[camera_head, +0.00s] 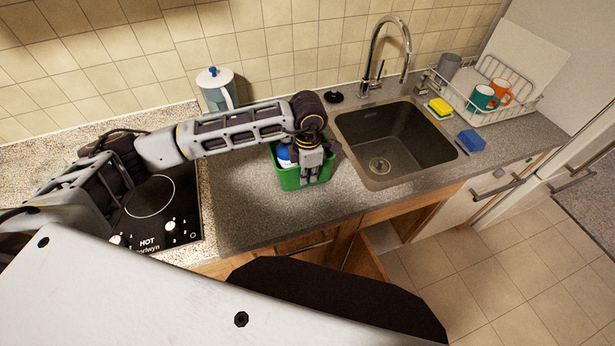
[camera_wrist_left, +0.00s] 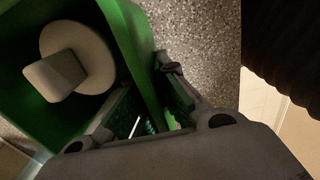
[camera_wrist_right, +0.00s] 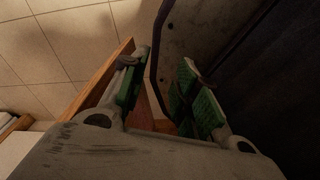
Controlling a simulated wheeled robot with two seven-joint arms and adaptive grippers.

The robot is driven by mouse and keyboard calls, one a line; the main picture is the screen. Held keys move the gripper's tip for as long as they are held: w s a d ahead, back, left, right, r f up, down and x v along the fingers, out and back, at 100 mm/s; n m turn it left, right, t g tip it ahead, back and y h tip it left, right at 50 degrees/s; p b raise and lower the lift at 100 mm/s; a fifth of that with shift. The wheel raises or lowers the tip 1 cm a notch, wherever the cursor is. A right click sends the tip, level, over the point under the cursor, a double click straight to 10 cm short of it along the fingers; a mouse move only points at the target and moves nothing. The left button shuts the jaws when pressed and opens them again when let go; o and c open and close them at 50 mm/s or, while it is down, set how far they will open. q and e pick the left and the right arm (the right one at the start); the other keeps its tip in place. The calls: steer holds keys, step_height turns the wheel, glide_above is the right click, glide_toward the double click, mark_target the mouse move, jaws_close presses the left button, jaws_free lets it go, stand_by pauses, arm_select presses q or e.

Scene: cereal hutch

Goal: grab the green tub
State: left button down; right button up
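The green tub (camera_head: 289,180) stands on the counter left of the sink, with a blue and white bottle (camera_head: 283,153) inside. In the left wrist view the tub (camera_wrist_left: 122,22) shows from above, with the bottle's pale cap (camera_wrist_left: 75,62) in it. My left gripper (camera_head: 309,176) is at the tub's near right side, pointing down. Its fingers (camera_wrist_left: 146,88) are apart, one inside and one outside the tub's wall; firm contact on both sides does not show. My right gripper (camera_wrist_right: 160,75) is open and empty, away from the tub.
The sink (camera_head: 390,140) with its tap (camera_head: 385,50) lies right of the tub. A yellow sponge (camera_head: 440,106), blue block (camera_head: 471,140) and dish rack (camera_head: 500,112) are further right. A jug (camera_head: 214,90) stands behind my left arm; the hob (camera_head: 155,215) is left.

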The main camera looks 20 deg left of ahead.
arm_select(q)
steer(key=shift+r+b, duration=0.8)
steer(key=shift+r, duration=3.4)
